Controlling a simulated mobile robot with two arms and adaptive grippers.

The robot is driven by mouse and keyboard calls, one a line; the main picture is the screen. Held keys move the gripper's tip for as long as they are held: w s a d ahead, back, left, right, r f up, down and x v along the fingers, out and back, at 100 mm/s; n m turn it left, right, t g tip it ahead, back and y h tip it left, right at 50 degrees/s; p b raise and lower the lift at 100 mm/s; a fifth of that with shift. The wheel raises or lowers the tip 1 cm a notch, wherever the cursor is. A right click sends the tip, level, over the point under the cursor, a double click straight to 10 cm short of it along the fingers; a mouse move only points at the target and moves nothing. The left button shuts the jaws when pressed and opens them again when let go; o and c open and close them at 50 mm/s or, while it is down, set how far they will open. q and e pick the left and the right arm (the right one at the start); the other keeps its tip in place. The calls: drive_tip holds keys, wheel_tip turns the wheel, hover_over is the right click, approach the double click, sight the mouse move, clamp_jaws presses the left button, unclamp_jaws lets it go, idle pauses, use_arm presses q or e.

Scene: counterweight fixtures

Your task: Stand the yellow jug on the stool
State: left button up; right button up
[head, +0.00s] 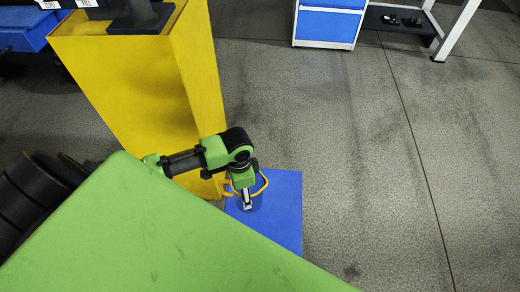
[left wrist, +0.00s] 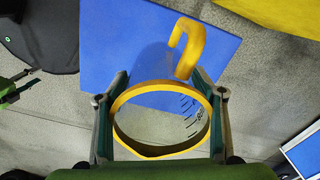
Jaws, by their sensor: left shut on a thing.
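The yellow jug is see-through with a yellow rim (left wrist: 160,154), a yellow handle (left wrist: 189,47) and dark scale marks. In the head view its rim (head: 265,183) shows as a thin yellow loop. My left gripper (head: 247,199) is shut on the jug; in the left wrist view its fingers (left wrist: 161,97) flank the rim on both sides. The blue square stool top (head: 279,205) lies beneath the jug and also shows in the left wrist view (left wrist: 110,45). I cannot tell whether the jug's base touches it.
A tall yellow pedestal (head: 140,80) stands close to the stool's upper left. A blue and white cabinet (head: 328,22) and a white-legged bench (head: 450,32) are at the back. The grey floor (head: 380,170) to the right is clear.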

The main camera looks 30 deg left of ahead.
sight(260, 190)
use_arm(q)
drive_tip(key=d+f, duration=0.1)
drive_tip(key=w+d+f, duration=0.1)
drive_tip(key=d+f, duration=0.2)
drive_tip(key=f, duration=0.1)
drive_tip(key=shift+w+d+f+b, duration=0.2)
drive_tip(key=shift+w+d+b, duration=0.05)
drive_tip(key=shift+w+b, duration=0.1)
drive_tip(key=f, duration=0.3)
drive_tip(key=shift+d+f+b, duration=0.15)
drive_tip(key=shift+d+b, duration=0.2)
drive_tip(key=shift+f, duration=0.3)
drive_tip(key=o, duration=1.2)
drive_tip(key=shift+f, duration=0.1)
drive_tip(key=shift+c, duration=0.2)
wheel_tip(260, 190, up, 12)
drive_tip(key=shift+r+p, duration=0.15)
drive_tip(key=shift+p, duration=0.75)
